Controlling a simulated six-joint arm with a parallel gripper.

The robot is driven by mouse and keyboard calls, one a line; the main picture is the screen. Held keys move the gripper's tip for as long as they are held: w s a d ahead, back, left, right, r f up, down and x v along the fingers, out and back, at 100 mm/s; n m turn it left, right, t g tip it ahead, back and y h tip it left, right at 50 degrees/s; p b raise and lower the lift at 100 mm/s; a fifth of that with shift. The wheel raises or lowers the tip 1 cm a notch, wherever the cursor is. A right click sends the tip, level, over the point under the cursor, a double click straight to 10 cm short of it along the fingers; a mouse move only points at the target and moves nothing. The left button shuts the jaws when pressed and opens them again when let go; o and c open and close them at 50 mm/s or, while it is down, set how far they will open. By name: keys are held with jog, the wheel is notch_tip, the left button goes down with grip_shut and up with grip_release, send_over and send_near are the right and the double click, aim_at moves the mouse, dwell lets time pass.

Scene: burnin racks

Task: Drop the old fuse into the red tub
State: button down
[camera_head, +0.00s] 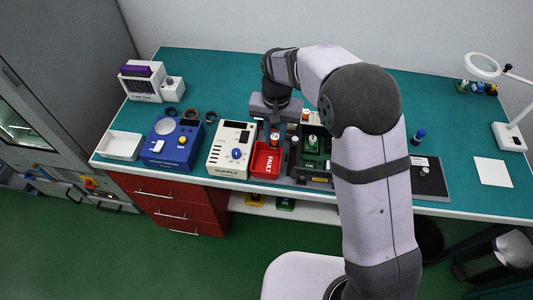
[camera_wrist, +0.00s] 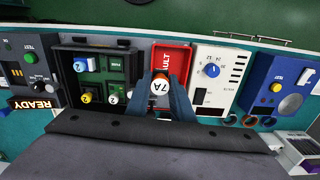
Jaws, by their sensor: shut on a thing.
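My gripper (camera_head: 275,124) is shut on a fuse with a white cap marked 7A (camera_wrist: 159,86); its two fingers (camera_wrist: 163,98) stand on either side of it. The fuse also shows small under the gripper in the head view (camera_head: 275,138). The red tub (camera_head: 265,162), marked FAULT, stands at the front of the bench, just in front of the fuse in the head view. In the wrist view the tub (camera_wrist: 172,56) lies behind the fuse, which overlaps its near end. I cannot tell how high the fuse is above the tub.
A white supply unit (camera_head: 231,150) with a blue knob stands left of the tub. A dark fixture (camera_wrist: 70,60) with green parts and several capped pieces stands on its other side. A blue tester (camera_head: 172,142) and white tray (camera_head: 122,146) are farther left.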

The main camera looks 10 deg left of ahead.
jog(key=shift+w+a+m, duration=0.2)
jog(key=shift+w+m, duration=0.3)
jog(key=shift+w+a+m, duration=0.2)
jog(key=shift+w+m, duration=0.3)
jog(key=shift+f+b, duration=2.5)
jog(key=shift+f, duration=0.5)
jog(key=c, duration=1.5)
grip_release()
jog(key=shift+o, duration=0.2)
jog(key=shift+r, duration=0.1)
notch_tip(320, 180, up, 7)
jog(key=b, duration=0.2)
